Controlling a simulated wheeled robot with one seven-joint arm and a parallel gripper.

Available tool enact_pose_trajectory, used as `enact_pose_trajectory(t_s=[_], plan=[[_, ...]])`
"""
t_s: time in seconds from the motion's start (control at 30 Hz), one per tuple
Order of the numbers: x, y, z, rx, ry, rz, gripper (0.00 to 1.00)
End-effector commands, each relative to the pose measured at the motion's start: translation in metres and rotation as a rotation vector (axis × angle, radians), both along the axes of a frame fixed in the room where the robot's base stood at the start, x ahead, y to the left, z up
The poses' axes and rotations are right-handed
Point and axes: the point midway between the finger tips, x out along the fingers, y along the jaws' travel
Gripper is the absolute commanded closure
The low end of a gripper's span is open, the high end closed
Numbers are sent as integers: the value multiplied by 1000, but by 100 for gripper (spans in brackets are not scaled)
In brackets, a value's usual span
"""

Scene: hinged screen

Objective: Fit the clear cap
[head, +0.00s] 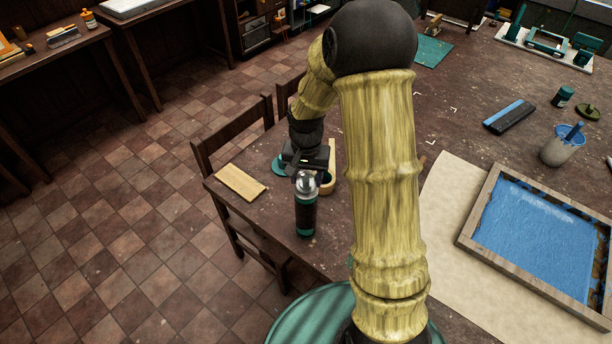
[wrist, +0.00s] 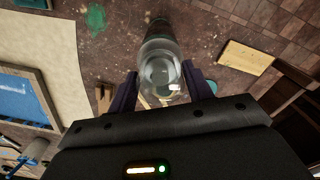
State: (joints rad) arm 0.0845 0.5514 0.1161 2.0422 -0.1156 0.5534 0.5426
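A dark spray can (head: 306,217) with teal bands stands upright near the table's left edge in the head view. A clear cap (head: 307,183) shows at the can's top, in line with it. In the wrist view the clear cap (wrist: 160,75) is between the two dark fingers of my gripper (wrist: 160,76), which appear to press its sides. The can's dark body (wrist: 158,32) shows just beyond it. My gripper (head: 305,172) is directly above the can. I cannot tell whether the cap is fully seated on the can or slightly above it.
A wooden block (head: 241,182) lies left of the can, near a chair (head: 235,140). A round wooden item (head: 327,183) and a teal disc (head: 279,166) are close behind the gripper. A blue printing screen (head: 545,240) lies on paper at the right.

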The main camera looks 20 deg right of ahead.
Motion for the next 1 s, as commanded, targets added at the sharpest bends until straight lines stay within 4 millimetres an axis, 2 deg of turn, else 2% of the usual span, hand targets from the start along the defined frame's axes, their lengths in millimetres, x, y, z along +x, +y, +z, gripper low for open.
enact_pose_trajectory(t_s=[0.03, 0.1, 0.4, 0.57, 0.77, 1.0], plan=[[0, 0, -1, 0, 1, 0, 39], [0, 0, -1, 0, 1, 0, 25], [0, 0, 0, 0, 0, 0, 25], [1, 0, 8, 0, -1, -1, 25], [1, 0, 38, -1, -6, 0, 25], [1, 0, 86, -1, -6, 0, 25]])
